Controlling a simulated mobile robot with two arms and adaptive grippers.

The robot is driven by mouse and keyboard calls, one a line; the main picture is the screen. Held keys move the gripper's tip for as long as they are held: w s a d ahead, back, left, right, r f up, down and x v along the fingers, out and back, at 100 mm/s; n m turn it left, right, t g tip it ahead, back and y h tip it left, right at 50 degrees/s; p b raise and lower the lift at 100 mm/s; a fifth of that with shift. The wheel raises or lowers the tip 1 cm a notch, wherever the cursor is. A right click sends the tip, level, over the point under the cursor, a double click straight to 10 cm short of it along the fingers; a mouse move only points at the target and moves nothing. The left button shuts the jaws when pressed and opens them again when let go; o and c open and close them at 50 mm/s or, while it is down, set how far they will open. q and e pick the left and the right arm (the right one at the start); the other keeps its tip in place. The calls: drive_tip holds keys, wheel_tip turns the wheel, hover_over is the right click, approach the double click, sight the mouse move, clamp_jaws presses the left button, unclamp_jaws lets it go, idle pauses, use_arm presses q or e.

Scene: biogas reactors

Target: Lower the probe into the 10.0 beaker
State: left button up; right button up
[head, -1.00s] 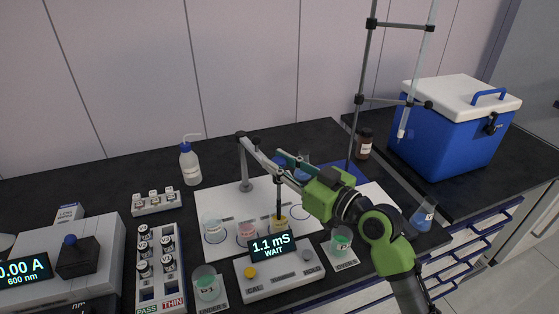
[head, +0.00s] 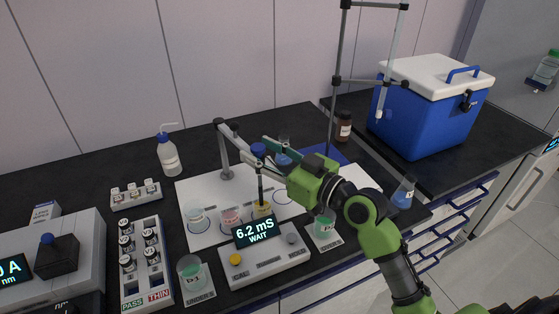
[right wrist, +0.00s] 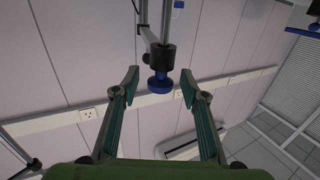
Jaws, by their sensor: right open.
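The probe (head: 260,184) is a dark upright rod with a blue cap, held on the jointed stand arm (head: 238,143). Its lower end reaches the beaker with yellow liquid (head: 263,209), behind the meter. Its tip is too small to make out. The beaker labels are not readable, so I cannot tell which one is the 10.0 beaker. My right gripper (head: 269,150) is open and empty, just right of the blue cap. In the right wrist view the blue cap (right wrist: 160,84) shows between the spread fingertips (right wrist: 158,88), apart from both. My left gripper is not in view.
The meter (head: 262,268) reads 6.2 mS, WAIT. A clear beaker (head: 195,215) and a pink one (head: 231,217) stand left of the yellow one on the white mat (head: 195,188). Green beakers (head: 193,276) flank the meter. A tall stand (head: 335,110) rises at the back right.

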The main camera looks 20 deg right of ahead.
drive_tip(key=v, duration=1.1)
drive_tip(key=shift+s+f, duration=0.1)
drive_tip(key=shift+f, duration=0.05)
